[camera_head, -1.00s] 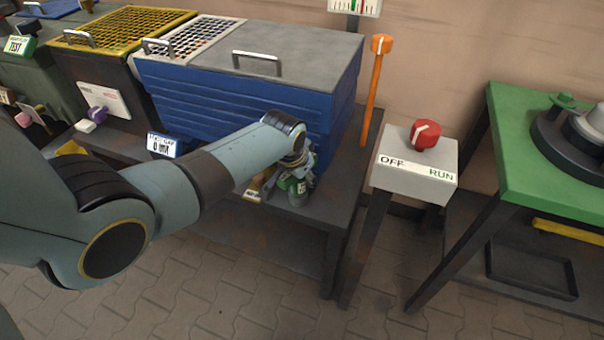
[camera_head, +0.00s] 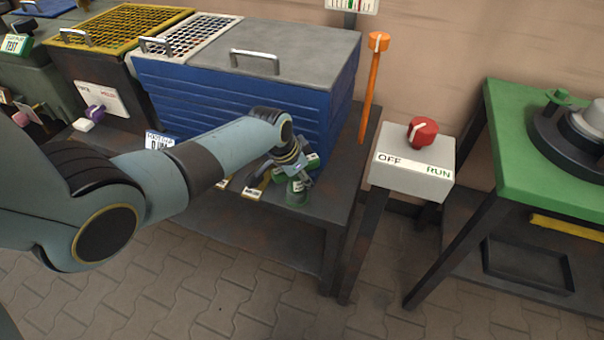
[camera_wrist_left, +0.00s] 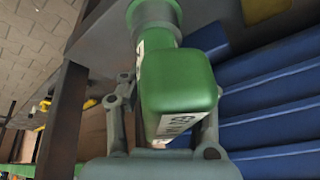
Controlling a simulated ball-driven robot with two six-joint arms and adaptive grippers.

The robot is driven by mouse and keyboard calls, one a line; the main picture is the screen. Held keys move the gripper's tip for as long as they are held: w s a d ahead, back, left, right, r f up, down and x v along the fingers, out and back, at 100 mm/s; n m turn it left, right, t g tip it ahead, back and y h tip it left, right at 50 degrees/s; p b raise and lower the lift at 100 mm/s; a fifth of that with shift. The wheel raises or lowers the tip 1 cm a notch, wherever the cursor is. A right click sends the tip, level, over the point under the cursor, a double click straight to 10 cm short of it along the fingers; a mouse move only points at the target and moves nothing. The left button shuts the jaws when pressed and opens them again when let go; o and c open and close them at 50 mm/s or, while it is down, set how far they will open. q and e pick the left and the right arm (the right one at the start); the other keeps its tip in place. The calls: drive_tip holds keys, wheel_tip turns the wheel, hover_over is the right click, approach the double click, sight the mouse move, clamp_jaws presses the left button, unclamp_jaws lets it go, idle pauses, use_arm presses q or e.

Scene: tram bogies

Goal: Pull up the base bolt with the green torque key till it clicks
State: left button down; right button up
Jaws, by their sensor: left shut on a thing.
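My left gripper (camera_head: 300,180) is at the front edge of the dark bench, below the blue cabinet. Its fingers are shut on the green torque key, whose body shows in the left wrist view (camera_wrist_left: 178,88) as a rounded green block with a white label. The label's text is not clearly readable. A green round end (camera_wrist_left: 155,14) shows at the key's far end. In the head view the key (camera_head: 312,160) is partly hidden by my gripper. I cannot pick out the base bolt for certain. My right gripper is not in view.
The blue cabinet (camera_head: 225,105) stands close behind my left gripper. Yellow-tagged tools lie left of it on the dark bench (camera_head: 330,195). An orange lever (camera_head: 371,90), an OFF/RUN switch box (camera_head: 412,172) and a green table (camera_head: 535,185) with a dark round fixture stand right.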

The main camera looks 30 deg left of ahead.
use_arm(q)
drive_tip(key=shift+r, duration=0.1)
wheel_tip(320, 180, up, 6)
drive_tip(key=p, duration=0.6)
idle(0.6)
